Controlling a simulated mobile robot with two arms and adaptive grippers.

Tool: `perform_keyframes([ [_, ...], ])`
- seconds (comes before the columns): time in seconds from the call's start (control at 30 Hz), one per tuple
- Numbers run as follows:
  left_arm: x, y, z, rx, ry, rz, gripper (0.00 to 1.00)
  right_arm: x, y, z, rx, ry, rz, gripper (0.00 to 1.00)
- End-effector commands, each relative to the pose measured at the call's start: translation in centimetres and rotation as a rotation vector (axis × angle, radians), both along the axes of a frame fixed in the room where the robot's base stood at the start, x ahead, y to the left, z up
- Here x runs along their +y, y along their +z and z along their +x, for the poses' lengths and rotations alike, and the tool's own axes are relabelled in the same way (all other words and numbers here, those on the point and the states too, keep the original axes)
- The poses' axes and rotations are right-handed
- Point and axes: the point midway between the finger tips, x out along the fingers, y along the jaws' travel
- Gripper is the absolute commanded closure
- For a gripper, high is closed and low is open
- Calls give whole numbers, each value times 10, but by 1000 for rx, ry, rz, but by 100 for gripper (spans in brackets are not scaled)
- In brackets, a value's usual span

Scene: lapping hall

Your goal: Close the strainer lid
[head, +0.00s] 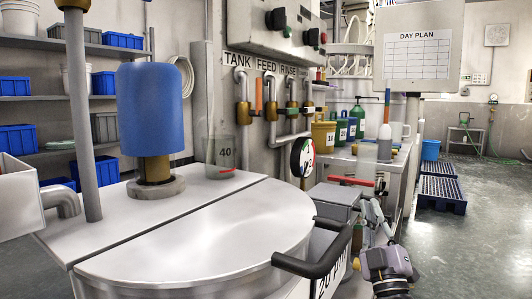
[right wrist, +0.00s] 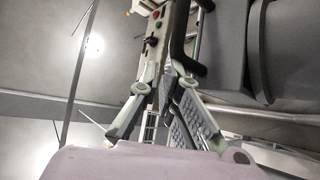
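A white panel marked "20 µm" (head: 332,266) stands steeply tilted at the right edge of the round steel tank top, with a thick black bar handle (head: 318,262) at its upper edge. I take this for the strainer lid, raised; its hinge and the opening are hidden. My right gripper (head: 372,208) is to the right of the handle, apart from it, with fingers pointing up. In the right wrist view its fingers (right wrist: 168,84) lean towards each other; whether they meet is unclear, and I see nothing clearly held. My left gripper is out of view.
The steel tank top (head: 215,245) carries a blue motor (head: 150,105) and a clear jug (head: 221,155). A red-handled valve (head: 350,181) and a grey box (head: 334,194) stand close behind my right gripper. A bench with bottles (head: 341,130) is behind. The floor at right is open.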

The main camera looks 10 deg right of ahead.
Motion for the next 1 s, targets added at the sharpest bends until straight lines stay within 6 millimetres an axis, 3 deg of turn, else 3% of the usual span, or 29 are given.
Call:
perform_keyframes([
  [0.27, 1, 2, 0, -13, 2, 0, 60, -2, -17, -11, 16, -12, 9, 100],
  [0.7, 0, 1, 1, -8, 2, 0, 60, 17, -68, -76, 6, -3, 3, 100],
  [1.0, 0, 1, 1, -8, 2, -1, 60, 21, -77, -90, 0, -1, -3, 100],
])
